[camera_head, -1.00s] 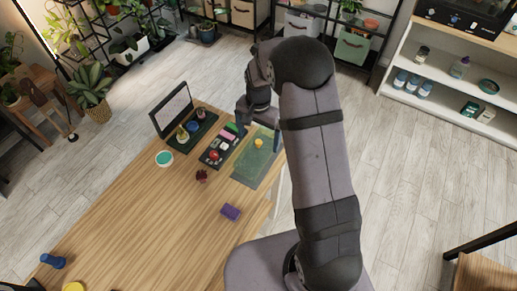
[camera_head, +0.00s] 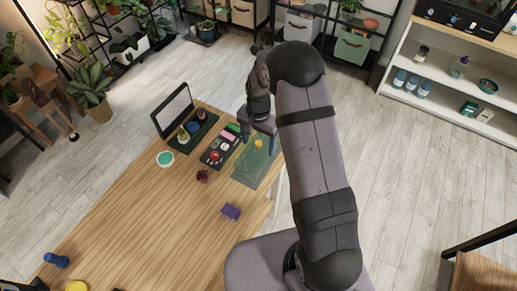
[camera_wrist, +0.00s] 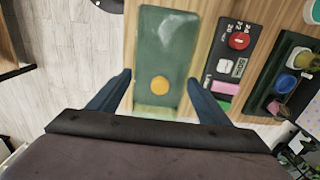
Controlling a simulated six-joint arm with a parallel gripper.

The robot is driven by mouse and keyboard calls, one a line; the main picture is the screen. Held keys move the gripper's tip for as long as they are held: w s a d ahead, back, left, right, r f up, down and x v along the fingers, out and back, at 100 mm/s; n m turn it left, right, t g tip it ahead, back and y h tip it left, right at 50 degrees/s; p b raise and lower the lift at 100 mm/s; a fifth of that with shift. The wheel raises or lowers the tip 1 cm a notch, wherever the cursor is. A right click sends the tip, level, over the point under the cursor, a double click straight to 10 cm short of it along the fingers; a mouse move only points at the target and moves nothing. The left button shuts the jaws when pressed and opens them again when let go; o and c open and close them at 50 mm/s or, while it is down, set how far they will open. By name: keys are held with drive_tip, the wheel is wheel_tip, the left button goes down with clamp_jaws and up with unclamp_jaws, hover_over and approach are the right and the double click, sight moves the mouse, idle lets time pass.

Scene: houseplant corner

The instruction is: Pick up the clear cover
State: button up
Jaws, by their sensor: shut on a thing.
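The clear cover (camera_wrist: 166,45) is a see-through, green-tinted oblong in the wrist view. In the head view it is a faint green oblong (camera_head: 251,170) at the table's far right edge. A round yellow piece (camera_wrist: 160,85) shows in its near part; I cannot tell whether it is on or under the cover. My gripper (camera_wrist: 158,78) has one blue finger at each long side of the cover and is shut on it. In the head view my gripper (camera_head: 260,136) is over the cover's far end. Any gap below the cover is not clear.
A dark tray (camera_wrist: 212,75) with a red round piece and small blocks lies close beside the cover. Beyond it are another dark tray (camera_head: 184,147) and an upright screen (camera_head: 172,110). A purple block (camera_head: 231,211) lies nearer. The table (camera_head: 150,220) is mostly clear toward the front.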

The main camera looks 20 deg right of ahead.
wheel_tip(320, 180, up, 10)
drive_tip(key=b, duration=0.3)
wheel_tip(320, 180, up, 9)
drive_tip(key=p, duration=0.7)
drive_tip(key=shift+f, duration=0.2)
idle(0.4)
drive_tip(key=shift+f, duration=0.15)
drive_tip(key=shift+f+b, duration=5.35)
drive_tip(key=shift+f, duration=3.65)
drive_tip(key=o, duration=1.5)
